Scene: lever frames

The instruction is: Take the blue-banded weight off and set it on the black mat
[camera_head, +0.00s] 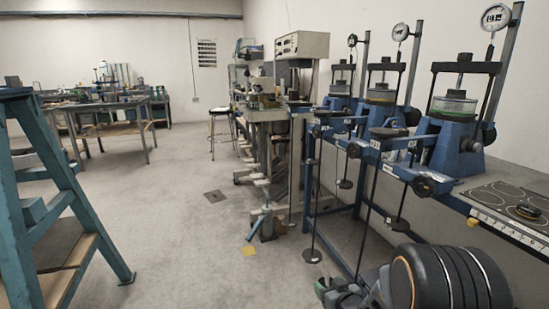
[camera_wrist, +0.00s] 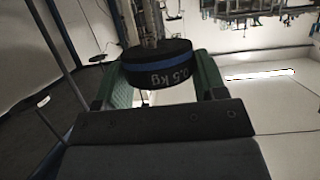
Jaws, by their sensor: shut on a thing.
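The blue-banded weight (camera_wrist: 158,66) is a black disc marked 0.5 kg with a blue stripe round its rim. In the wrist view it sits between the two green fingers of my gripper (camera_wrist: 163,78), which is shut on it. Metal uprights show right behind the weight; I cannot tell whether a hanger rod still passes through it. In the head view my gripper is low at the bottom, partly hidden by my dark arm, and I cannot make out the weight there. The black mat (camera_head: 482,193) with printed circles lies on the bench at the right.
A black disc with a yellow band (camera_head: 527,210) lies on the mat. Blue lever frames (camera_head: 456,142) with dials line the right wall. Thin hanger rods with round plates (camera_head: 312,256) hang below their levers.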

